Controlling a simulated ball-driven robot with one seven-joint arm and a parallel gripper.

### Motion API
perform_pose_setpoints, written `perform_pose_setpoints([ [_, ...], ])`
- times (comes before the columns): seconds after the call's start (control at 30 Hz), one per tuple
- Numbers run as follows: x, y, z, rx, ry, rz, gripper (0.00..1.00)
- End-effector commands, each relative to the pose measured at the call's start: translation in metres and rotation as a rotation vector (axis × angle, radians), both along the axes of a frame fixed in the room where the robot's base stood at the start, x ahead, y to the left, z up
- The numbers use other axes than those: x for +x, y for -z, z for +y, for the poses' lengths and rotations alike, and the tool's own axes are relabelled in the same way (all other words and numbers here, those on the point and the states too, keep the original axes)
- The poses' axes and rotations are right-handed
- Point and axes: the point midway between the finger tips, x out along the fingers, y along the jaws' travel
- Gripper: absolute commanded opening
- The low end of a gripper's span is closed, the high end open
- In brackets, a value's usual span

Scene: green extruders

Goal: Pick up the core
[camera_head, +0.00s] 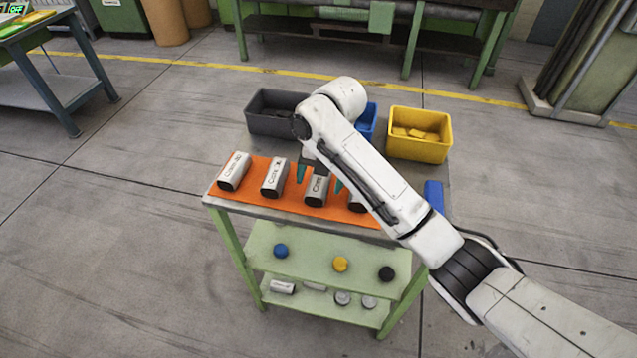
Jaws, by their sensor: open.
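Several light grey metal cores with printed labels lie in a row on an orange mat (292,199). From the left they are the first core (233,172), the second core (274,178), the third core (317,190) and a fourth core (356,204), which is partly hidden by my arm. My gripper (320,180) is open, with its teal fingertips over the third core, one to its left and one to its right. I cannot tell whether the fingers touch it. My arm hides part of the gripper.
The mat lies on a green cart (228,207). Behind the cores stand a dark grey bin (262,122), a blue bin (368,124) and a yellow bin (434,150) with yellow pieces. A blue object (434,192) stands right of my arm. Coloured round parts lie on the lower shelf (310,264).

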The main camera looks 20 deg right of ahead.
Motion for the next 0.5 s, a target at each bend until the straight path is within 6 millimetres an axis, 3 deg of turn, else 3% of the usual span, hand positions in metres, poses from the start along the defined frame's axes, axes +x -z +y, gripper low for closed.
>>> perform_pose_setpoints([
  [0.1, 0.0008, 0.0095, 0.0012, -0.001, 0.001, 0.001, 0.81],
  [0.33, 0.0011, 0.0111, 0.0015, -0.001, 0.0, -0.001, 0.81],
  [0.5, 0.0012, 0.0109, 0.0016, 0.0, 0.0, -0.001, 0.67],
])
